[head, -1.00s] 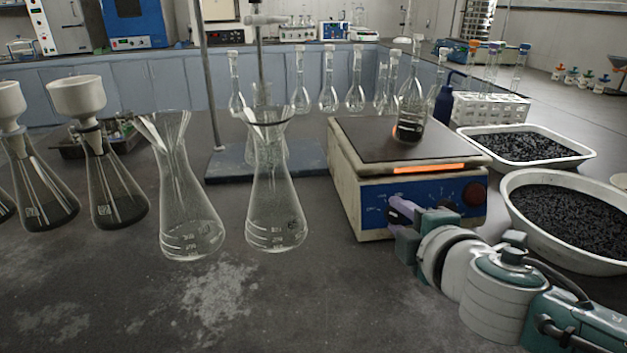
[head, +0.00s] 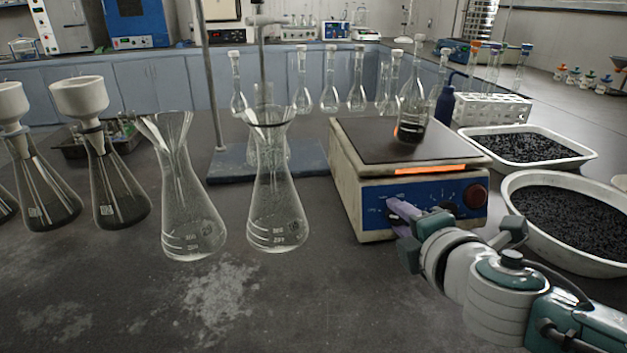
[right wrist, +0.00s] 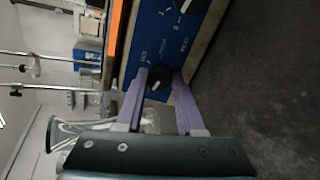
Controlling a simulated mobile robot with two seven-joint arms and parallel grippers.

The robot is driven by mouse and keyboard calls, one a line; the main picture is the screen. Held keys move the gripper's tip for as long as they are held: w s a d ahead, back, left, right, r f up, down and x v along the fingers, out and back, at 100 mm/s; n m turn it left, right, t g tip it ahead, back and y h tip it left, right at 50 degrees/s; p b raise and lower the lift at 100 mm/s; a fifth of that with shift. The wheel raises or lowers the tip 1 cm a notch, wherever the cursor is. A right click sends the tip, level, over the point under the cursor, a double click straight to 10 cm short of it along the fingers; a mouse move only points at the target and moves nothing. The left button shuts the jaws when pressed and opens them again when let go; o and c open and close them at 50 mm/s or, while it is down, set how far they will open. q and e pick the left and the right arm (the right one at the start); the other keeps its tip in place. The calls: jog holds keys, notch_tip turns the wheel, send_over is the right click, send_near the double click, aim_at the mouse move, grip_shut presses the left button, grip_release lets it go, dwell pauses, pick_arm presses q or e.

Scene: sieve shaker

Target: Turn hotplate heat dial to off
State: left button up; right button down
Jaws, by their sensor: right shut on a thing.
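The hotplate (head: 345,185) stands right of centre, with a dark top plate and a blue front panel. Its heat dial (right wrist: 158,84) is a black knob with a white mark, seen in the right wrist view on the blue panel. My right gripper (head: 394,210) reaches the left end of this panel. In the right wrist view its two purple fingers (right wrist: 160,80) stand on either side of the dial, shut on it. In the head view the fingers hide most of this dial. An orange strip (head: 430,170) glows at the plate's front edge. My left gripper is not in view.
A flask with dark contents (head: 411,128) stands on the hotplate. A second dial (right wrist: 187,4) and a red knob (head: 475,196) sit farther right on the panel. Pans of black grains (head: 515,230) lie to the right. Glass flasks (head: 277,215) stand left; the front bench is clear.

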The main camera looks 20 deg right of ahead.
jog(key=c, duration=0.5)
grip_release()
jog(key=shift+s+a+r, duration=0.1)
jog(key=shift+s+r, duration=0.05)
jog(key=shift+s, duration=0.2)
jog(key=p+v, duration=0.2)
jog(key=v, duration=0.6)
jog(key=shift+s, duration=0.15)
jog(key=shift+s+a+r, duration=0.1)
jog(key=shift+s+r, duration=0.05)
jog(key=shift+s, duration=0.25)
